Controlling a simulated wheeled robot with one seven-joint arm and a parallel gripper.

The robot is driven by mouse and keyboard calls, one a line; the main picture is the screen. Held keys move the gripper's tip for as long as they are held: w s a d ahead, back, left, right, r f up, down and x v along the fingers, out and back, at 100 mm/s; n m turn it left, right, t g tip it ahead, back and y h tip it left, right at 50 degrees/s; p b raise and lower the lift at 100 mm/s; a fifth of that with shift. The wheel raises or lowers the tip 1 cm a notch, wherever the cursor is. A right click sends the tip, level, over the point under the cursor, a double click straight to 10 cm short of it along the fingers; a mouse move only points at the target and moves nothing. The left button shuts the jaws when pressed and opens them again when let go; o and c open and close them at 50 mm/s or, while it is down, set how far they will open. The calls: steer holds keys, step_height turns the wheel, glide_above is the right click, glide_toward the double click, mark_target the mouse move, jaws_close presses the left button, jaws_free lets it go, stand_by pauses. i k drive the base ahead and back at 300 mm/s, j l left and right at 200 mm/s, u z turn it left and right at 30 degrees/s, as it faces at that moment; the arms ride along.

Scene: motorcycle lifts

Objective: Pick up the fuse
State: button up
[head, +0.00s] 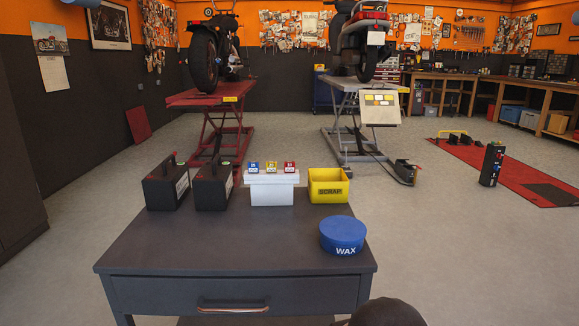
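Three small blocks that look like fuses stand in a row on a white box (272,190) on the dark grey table. The left one is a blue fuse (253,168), the middle one is a yellow fuse (271,168), and the right one is a red fuse (290,168). Their labels are too small to read. My gripper is not in view. A dark rounded part at the bottom edge, right of centre, seems to be part of my arm.
Two black boxes (166,186) (213,186) stand left of the white box on the table (235,240). A yellow SCRAP bin (328,188) stands right of it. A blue WAX tin (342,236) sits nearer, at the right. The table's front left is clear. Motorcycle lifts stand behind.

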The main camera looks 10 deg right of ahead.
mark_target(252, 166)
steer(key=i+j, duration=0.1)
steer(key=j, duration=0.25)
steer(key=i+j+z, duration=0.1)
steer(key=j, duration=0.3)
steer(key=i+j, duration=0.15)
steer(key=j, duration=0.25)
steer(key=i+j+z, duration=0.1)
steer(key=j, duration=0.25)
steer(key=i+j, duration=0.1)
steer(key=j, duration=0.3)
